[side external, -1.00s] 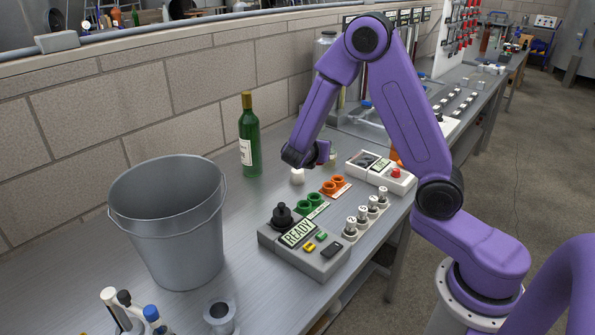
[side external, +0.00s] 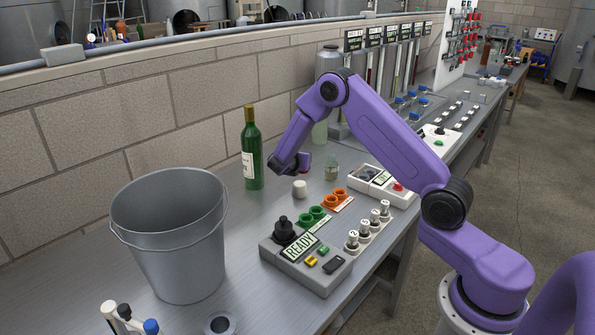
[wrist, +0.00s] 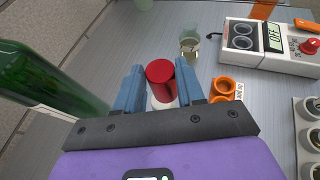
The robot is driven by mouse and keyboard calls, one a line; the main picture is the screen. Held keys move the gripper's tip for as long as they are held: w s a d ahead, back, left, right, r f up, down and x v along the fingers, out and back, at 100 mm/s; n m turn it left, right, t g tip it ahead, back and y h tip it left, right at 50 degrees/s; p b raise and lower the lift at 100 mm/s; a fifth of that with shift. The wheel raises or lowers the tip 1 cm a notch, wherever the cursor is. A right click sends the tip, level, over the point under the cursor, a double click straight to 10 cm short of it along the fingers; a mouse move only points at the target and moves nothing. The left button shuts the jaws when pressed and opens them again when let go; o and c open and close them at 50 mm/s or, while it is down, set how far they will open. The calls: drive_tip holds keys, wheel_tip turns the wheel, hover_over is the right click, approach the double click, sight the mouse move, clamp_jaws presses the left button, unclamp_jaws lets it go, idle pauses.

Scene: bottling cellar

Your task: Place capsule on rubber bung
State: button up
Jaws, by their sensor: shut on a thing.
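The capsule is a dark red cylinder (wrist: 161,80), held between the two blue fingers of my gripper (wrist: 160,74) in the wrist view. My gripper is shut on it. The pale, whitish rubber bung (side external: 300,188) stands upright on the bench in the side view. Its edge (wrist: 158,104) shows just below the capsule in the wrist view, mostly hidden by it. In the side view my gripper (side external: 303,163) is above the bung, with a gap between them. Exact alignment cannot be told.
A green wine bottle (side external: 251,155) stands close left of my gripper. A small glass jar (side external: 331,170), orange rings (side external: 340,195) and green rings (side external: 311,215) are nearby. A control box marked READY (side external: 305,265) and a metal bucket (side external: 168,250) stand nearer the camera.

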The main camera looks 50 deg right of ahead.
drive_tip(key=shift+w+d+f, duration=0.1)
drive_tip(key=shift+w+f, duration=0.25)
drive_tip(key=shift+f, duration=0.55)
drive_tip(key=shift+w+d+f, duration=0.1)
drive_tip(key=shift+w+f, duration=0.2)
drive_tip(key=shift+f, duration=0.65)
drive_tip(key=shift+w+d+f, duration=0.1)
drive_tip(key=shift+w+f, duration=0.25)
drive_tip(key=shift+f, duration=0.55)
drive_tip(key=shift+f, duration=0.1)
drive_tip(key=o, duration=0.6)
